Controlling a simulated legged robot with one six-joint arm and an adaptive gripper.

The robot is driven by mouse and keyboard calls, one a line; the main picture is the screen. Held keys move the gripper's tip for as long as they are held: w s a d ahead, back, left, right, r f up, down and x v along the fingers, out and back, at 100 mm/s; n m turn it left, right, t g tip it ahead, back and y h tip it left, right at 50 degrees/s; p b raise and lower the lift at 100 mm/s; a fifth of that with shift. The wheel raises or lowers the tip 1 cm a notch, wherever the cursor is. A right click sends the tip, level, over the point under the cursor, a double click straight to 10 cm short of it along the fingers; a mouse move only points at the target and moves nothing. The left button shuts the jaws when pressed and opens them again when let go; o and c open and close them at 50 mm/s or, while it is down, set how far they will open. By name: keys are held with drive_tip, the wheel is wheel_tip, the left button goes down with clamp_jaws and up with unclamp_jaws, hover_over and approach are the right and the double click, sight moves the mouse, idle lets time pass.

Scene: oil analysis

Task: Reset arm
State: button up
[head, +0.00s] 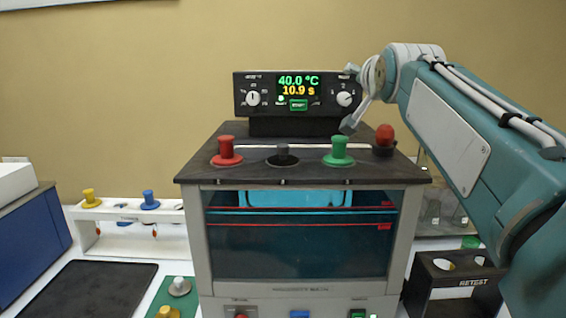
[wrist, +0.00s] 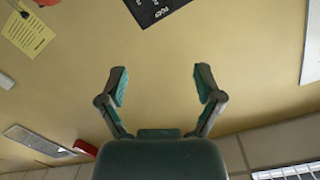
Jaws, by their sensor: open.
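My arm (head: 450,130) reaches in from the right in the head view, its wrist at the right side of the bath's control unit. My gripper (wrist: 161,80) is open and empty in the wrist view, its two fingers wide apart with only bare wall between them. In the head view the gripper (head: 352,122) shows only in part, seen beside the control unit's right end and above the bath top. I cannot tell whether it touches either.
The viscosity bath (head: 200,240) stands in the middle with red, black and green knobbed lids. Its control unit (head: 240,108) reads 40.0 °C and 10.9 s. A white rack (head: 125,214) and black mat (head: 90,290) lie left; a black "RETEST" holder (head: 465,305) stands right.

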drive_tip(key=s+f+n+g, duration=0.2)
drive_tip(key=s+f+g, duration=0.3)
drive_tip(key=s+f, duration=1)
drive_tip(key=s+f+n+g, duration=0.3)
drive_tip(key=s+f+g, duration=0.3)
drive_tip(key=s+f, duration=1)
wheel_tip(320, 180, down, 8)
drive_tip(key=shift+s+r+n, duration=0.25)
drive_tip(key=shift+n, duration=0.05)
drive_tip(key=shift+d, duration=0.1)
drive_tip(key=shift+c, duration=0.3)
